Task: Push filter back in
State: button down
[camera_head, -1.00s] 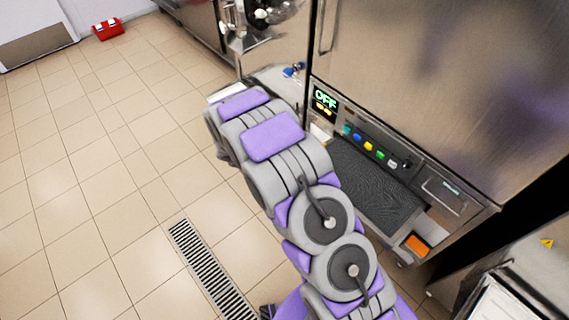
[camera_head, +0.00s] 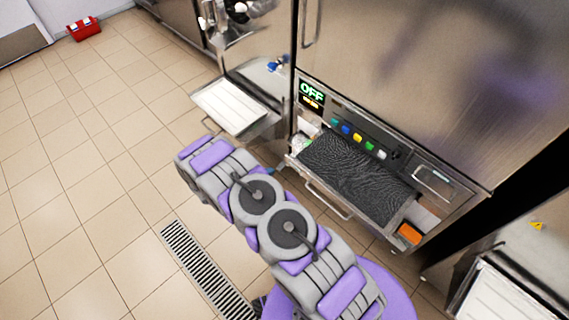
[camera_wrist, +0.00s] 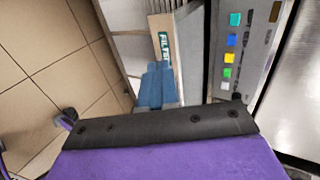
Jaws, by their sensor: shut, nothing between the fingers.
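The filter unit shows in the head view as a dark, wavy-surfaced slab (camera_head: 355,178) low in the steel machine. Its front edge, with a bar handle (camera_head: 328,200), stands out from the machine's face. In the wrist view a pale panel with a tan edge carries a green-lettered label (camera_wrist: 165,46), partly covered. My gripper (camera_wrist: 157,68) has blue fingers, shut together and empty, in front of that label; I cannot tell whether they touch it. In the head view my arm hides most of the gripper.
Above the slab is a control panel with coloured buttons (camera_head: 357,138) and an "OFF" display (camera_head: 312,93). A white tray (camera_head: 230,105) juts out at left. An orange block (camera_head: 409,233) sits at lower right. A floor drain (camera_head: 205,272) crosses otherwise clear tiles; a red box (camera_head: 84,28) lies far off.

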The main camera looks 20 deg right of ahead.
aim_at(291, 160)
jog(key=x, duration=0.3)
jog(key=b+x, duration=0.1)
jog(key=x, duration=0.1)
jog(key=r+b+x, duration=0.1)
jog(key=x, duration=0.2)
jog(key=shift+w+d+f, duration=0.2)
jog(key=shift+d, duration=0.35)
jog(key=shift+w+d+r, duration=0.1)
jog(key=shift+w+d, duration=0.15)
jog(key=shift+d, duration=0.4)
jog(key=shift+d, duration=0.1)
